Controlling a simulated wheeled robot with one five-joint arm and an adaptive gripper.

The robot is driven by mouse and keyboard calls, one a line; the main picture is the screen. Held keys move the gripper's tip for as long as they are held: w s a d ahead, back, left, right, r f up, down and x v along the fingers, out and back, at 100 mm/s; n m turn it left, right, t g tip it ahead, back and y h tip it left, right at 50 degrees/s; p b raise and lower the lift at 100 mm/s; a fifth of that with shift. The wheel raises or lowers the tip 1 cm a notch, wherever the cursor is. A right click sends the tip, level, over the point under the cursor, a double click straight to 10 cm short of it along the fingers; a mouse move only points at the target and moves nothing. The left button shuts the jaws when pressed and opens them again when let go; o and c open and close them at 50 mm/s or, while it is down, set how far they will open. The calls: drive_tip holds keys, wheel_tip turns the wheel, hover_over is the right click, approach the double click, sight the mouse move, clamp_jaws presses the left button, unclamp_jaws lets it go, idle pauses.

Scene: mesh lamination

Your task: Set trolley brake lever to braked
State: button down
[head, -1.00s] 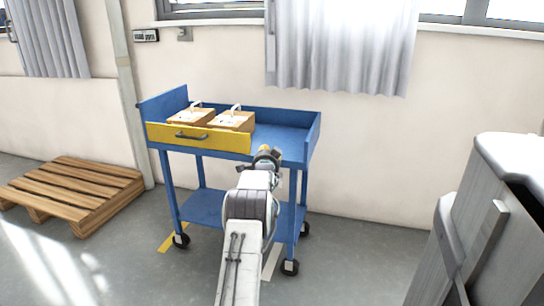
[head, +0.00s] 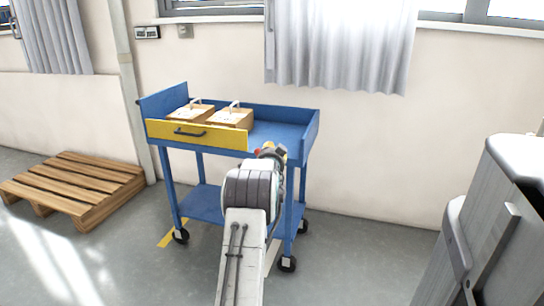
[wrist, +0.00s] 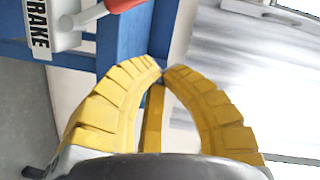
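The blue trolley (head: 282,131) stands against the wall in the head view. In the wrist view, a white plate lettered BRAKE (wrist: 37,28) is at the upper left beside a blue trolley post. A pale lever (wrist: 82,17) with a red knob (wrist: 120,4) is next to the plate, cut by the top edge. My gripper (wrist: 161,72) has its yellow fingertips together, to the right of and below the knob, apart from it. In the head view my gripper (head: 271,150) is at the trolley's front right corner, with a small red spot beside it.
The trolley carries two wooden boxes (head: 231,118) behind a yellow drawer front (head: 196,135). A wooden pallet (head: 75,185) lies on the floor at left. A grey cabinet (head: 490,220) stands at right. Open floor lies between trolley and cabinet.

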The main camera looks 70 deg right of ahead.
drive_tip(key=shift+p+v, duration=0.35)
drive_tip(key=shift+v, duration=2.45)
drive_tip(key=shift+r, duration=0.1)
